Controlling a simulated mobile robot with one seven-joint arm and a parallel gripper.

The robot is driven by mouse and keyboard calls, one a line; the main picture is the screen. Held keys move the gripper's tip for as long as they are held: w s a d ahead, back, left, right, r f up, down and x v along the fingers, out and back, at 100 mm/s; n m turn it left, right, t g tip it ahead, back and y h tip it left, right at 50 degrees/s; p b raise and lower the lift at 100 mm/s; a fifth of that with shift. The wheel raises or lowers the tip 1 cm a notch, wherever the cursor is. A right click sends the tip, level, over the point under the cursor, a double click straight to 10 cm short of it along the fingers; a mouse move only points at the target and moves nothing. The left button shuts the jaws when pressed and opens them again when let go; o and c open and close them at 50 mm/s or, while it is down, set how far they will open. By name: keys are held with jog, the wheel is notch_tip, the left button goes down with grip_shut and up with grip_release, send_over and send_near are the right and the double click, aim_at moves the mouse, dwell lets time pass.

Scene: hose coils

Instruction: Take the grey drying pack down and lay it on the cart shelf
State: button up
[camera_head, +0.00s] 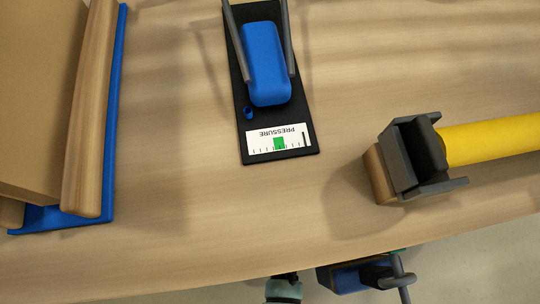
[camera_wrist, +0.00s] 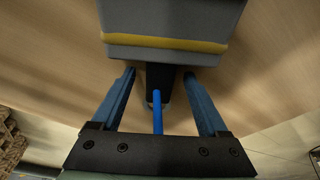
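In the wrist view, a grey boxy body with a yellow band along its lower edge, which may be the grey drying pack (camera_wrist: 175,18), fills the top centre. Its upper part is cut off by the frame. My gripper (camera_wrist: 159,74) is open below it in the picture, its two blue fingers apart. A dark block with a thin blue rod (camera_wrist: 157,112) shows between the fingers; neither finger visibly touches it. I cannot make out the pack or my gripper in the head view. I cannot identify the cart shelf in either view.
On the wooden table (camera_head: 220,225) lies a black pressure board (camera_head: 242,85) with a blue block (camera_head: 265,62). A yellow cylinder (camera_head: 490,138) sits in a grey bracket (camera_head: 398,165) at right. A brown box (camera_head: 35,90) stands at left. A blue-grey fixture (camera_head: 350,278) is beyond the table's lower edge.

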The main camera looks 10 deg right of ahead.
jog(key=p+v, duration=0.6)
jog(key=v, duration=0.7)
jog(key=shift+s, duration=0.1)
dwell(0.4)
